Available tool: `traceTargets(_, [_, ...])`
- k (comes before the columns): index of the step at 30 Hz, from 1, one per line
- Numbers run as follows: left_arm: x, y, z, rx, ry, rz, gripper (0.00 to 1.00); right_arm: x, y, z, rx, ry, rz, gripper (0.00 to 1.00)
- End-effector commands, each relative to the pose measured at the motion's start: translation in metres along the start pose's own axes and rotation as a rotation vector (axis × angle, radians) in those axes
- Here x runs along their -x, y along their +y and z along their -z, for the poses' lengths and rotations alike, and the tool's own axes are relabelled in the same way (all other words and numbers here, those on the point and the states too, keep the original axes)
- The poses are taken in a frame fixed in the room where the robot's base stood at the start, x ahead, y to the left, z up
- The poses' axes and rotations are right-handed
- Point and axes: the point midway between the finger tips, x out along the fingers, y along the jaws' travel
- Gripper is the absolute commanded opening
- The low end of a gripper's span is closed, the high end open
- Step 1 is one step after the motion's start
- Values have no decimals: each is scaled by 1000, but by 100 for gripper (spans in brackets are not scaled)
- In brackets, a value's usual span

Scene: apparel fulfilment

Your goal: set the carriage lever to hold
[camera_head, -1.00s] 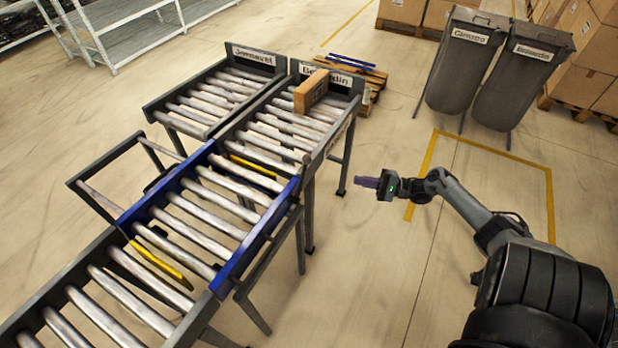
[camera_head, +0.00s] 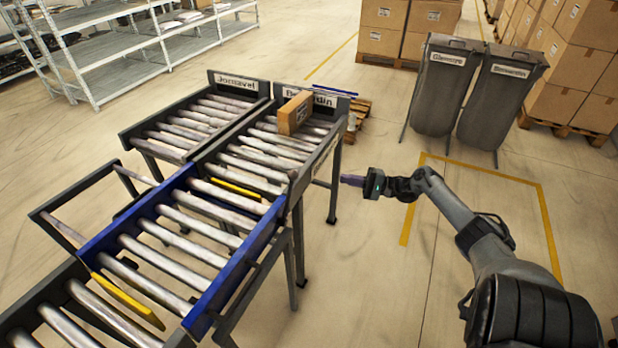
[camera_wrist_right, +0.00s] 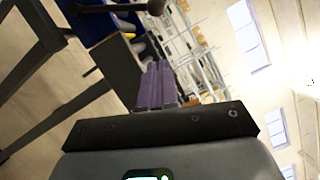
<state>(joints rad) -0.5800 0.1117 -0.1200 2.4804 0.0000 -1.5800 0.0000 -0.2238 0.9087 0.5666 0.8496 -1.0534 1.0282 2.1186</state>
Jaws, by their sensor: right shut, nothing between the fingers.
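The carriage (camera_head: 185,240) is the blue-sided roller section in the head view, between the near roller conveyor and two far lanes. Yellow bars show at its two ends. I cannot make out its lever in the head view. In the right wrist view, a dark rod with a rounded knob (camera_wrist_right: 155,7) at the top edge may be a lever; I cannot tell its setting. My right gripper (camera_head: 352,180) is to the right of the far right lane, apart from it. Its purple fingers (camera_wrist_right: 157,85) are shut and empty. My left gripper is not in view.
A cardboard box (camera_head: 294,113) rests on the far right lane (camera_head: 270,150). The far left lane (camera_head: 190,125) is empty. Two grey bins (camera_head: 447,85) (camera_head: 502,98) stand at the back right, near stacked boxes. Yellow-marked floor (camera_head: 480,215) is clear around my right arm.

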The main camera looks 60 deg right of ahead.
Motion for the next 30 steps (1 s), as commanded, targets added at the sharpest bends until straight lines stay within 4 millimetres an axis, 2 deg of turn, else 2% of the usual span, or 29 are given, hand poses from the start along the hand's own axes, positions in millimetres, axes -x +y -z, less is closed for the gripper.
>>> traceTargets(5, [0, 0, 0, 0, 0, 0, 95, -2, 0, 0, 0, -1, 1, 0])
traceTargets(11, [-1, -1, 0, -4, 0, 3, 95, -18, 1, -1, -1, -3, 2, 0])
traceTargets(25, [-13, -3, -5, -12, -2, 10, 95, -102, 1, 0, 2, -3, 3, 0])
traceTargets(30, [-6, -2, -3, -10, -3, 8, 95, -116, 0, -16, -1, -1, 0, 0])
